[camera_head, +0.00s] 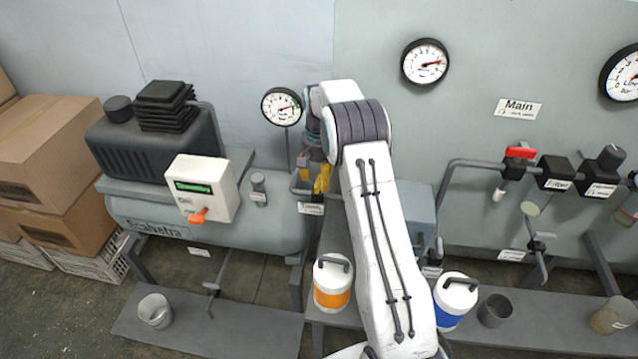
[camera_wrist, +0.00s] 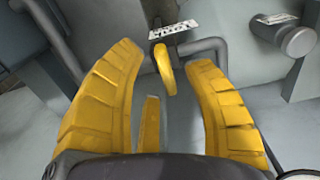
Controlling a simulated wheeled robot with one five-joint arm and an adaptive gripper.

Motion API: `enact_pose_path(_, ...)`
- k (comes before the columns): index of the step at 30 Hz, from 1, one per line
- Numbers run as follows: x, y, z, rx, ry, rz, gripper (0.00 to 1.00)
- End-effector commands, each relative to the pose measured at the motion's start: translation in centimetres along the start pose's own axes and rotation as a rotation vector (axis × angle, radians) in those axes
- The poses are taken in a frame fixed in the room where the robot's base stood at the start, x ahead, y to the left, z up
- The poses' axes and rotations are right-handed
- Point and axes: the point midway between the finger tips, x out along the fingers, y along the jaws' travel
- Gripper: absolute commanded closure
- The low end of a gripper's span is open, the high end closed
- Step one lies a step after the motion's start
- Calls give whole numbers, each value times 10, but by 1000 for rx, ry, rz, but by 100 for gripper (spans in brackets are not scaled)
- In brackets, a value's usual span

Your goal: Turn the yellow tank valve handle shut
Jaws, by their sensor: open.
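The yellow valve handle (camera_wrist: 165,70) shows in the wrist view below a white label, beside a grey pipe. It lies between the tips of my gripper (camera_wrist: 162,59), whose two ribbed yellow fingers stand wide apart. There is visible space on both sides of the handle, so neither finger appears closed on it. A narrow yellow piece (camera_wrist: 150,124) also shows between the fingers, lower down; I cannot tell what it belongs to. In the head view my gripper (camera_head: 322,182) points down at the right end of the grey tank (camera_head: 255,222), and my arm hides part of that area.
A pressure gauge (camera_head: 282,106) stands just left of my arm. A control box with an orange knob (camera_head: 198,216) is on the tank. Orange (camera_head: 332,297) and blue (camera_head: 452,316) canisters stand below on either side of my arm. A red-handled valve (camera_head: 520,153) is at the right.

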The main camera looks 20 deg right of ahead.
Motion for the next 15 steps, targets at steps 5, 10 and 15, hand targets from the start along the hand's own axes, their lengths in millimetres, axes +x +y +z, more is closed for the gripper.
enact_pose_path(5,-33,0,0,0,3,-1,54)
enact_pose_path(10,-59,0,-1,0,3,-1,54)
enact_pose_path(15,-78,0,-1,0,1,-1,54)
